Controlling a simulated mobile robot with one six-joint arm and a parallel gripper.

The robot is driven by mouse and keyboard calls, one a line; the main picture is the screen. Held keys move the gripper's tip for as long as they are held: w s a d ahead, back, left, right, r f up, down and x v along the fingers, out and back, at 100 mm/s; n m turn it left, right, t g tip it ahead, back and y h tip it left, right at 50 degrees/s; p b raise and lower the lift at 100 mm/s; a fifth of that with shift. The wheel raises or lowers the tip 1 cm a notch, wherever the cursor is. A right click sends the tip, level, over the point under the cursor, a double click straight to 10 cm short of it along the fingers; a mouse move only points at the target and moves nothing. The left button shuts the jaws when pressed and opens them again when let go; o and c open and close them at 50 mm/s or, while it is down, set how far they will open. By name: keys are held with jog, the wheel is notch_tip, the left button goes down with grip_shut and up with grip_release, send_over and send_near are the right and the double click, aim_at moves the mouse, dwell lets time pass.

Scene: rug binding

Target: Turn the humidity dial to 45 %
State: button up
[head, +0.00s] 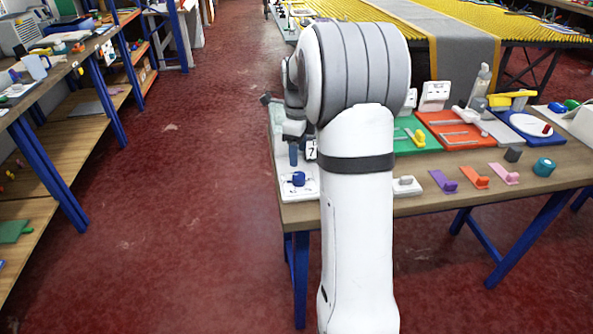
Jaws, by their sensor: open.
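A white plate (311,194) with a round blue knob (298,179) lies at the left front corner of the workbench. It may be the humidity dial; its scale and the knob's setting are too small to read. My gripper (293,153) points down a little above and behind the knob in the picture, apparently apart from it. It is open and looks empty, though its fingers are small and partly hidden. My large white arm covers the bench just right of the plate.
The workbench (420,207) also bears a green board (408,143), an orange board (447,128), purple, orange and pink pieces along the front, and a teal roll (544,167). A tag marked 7 (311,150) stands close beside my gripper. Red floor (190,200) is clear at left.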

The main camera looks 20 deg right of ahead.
aim_at(299, 175)
jog(key=shift+w+d+f+m, duration=0.2)
jog(key=shift+f+m, duration=0.1)
jog(key=shift+f, duration=0.45)
notch_tip(299, 175, down, 7)
jog(key=shift+r, duration=0.2)
jog(key=shift+c, duration=0.5)
jog(key=c, duration=0.9)
